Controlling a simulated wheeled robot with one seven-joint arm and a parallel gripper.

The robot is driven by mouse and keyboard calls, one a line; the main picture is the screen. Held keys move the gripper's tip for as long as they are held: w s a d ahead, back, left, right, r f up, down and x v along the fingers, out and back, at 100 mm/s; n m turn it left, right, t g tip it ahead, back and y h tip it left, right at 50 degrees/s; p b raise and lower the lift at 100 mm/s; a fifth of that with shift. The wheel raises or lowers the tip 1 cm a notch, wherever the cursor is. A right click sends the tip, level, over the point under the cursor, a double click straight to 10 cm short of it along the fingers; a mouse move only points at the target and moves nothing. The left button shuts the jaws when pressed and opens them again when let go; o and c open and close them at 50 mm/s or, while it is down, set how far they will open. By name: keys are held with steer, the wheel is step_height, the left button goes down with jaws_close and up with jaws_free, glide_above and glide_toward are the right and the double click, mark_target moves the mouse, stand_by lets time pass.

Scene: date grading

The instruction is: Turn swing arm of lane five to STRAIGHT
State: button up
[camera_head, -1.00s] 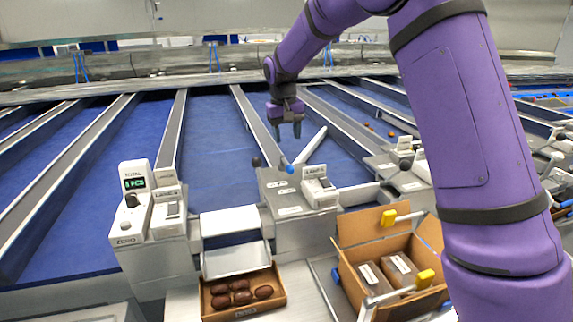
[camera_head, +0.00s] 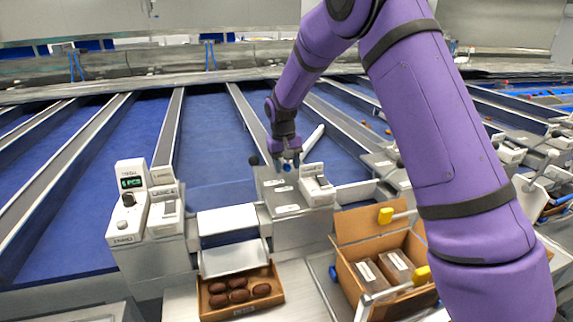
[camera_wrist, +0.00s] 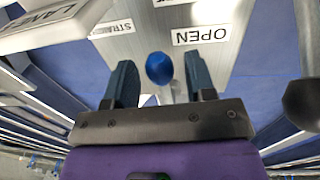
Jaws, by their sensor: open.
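The swing arm's blue knob (camera_wrist: 159,68) lies between the two open fingers of my gripper (camera_wrist: 160,85) in the wrist view, with a gap on each side. In the head view my gripper (camera_head: 288,160) is lowered over the post top, and the blue knob (camera_head: 287,167) shows at its fingertips. The swing arm's pale bar (camera_head: 313,139) slants up and to the right behind the gripper. Labels OPEN (camera_wrist: 200,36) and a partly hidden STRAIGHT (camera_wrist: 113,28) lie on the metal top (camera_wrist: 160,20).
A lane control box (camera_head: 317,182) stands right of the knob. A black ball knob (camera_wrist: 303,103) is at the right of the wrist view. A counter unit (camera_head: 130,200) stands left. Below are a tray of dates (camera_head: 242,311) and an open carton (camera_head: 350,260).

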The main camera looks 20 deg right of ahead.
jaws_close()
steer(key=shift+d, duration=0.1)
steer(key=d+n, duration=0.2)
steer(key=n, duration=0.1)
steer(key=d+n, duration=0.1)
steer(key=shift+w, duration=0.3)
steer(key=shift+w+d+n+t, duration=0.1)
steer(key=shift+w+d+n, duration=0.2)
steer(key=shift+n, duration=0.35)
steer(key=shift+w+d+n+t, duration=0.15)
steer(key=shift+d+n, duration=0.25)
steer(key=shift+n, duration=0.3)
steer(key=shift+w+d+n+t, duration=0.1)
steer(key=shift+w+d+n, duration=0.2)
steer(key=shift+n, duration=0.35)
steer(key=shift+s+d+r, duration=0.1)
jaws_free()
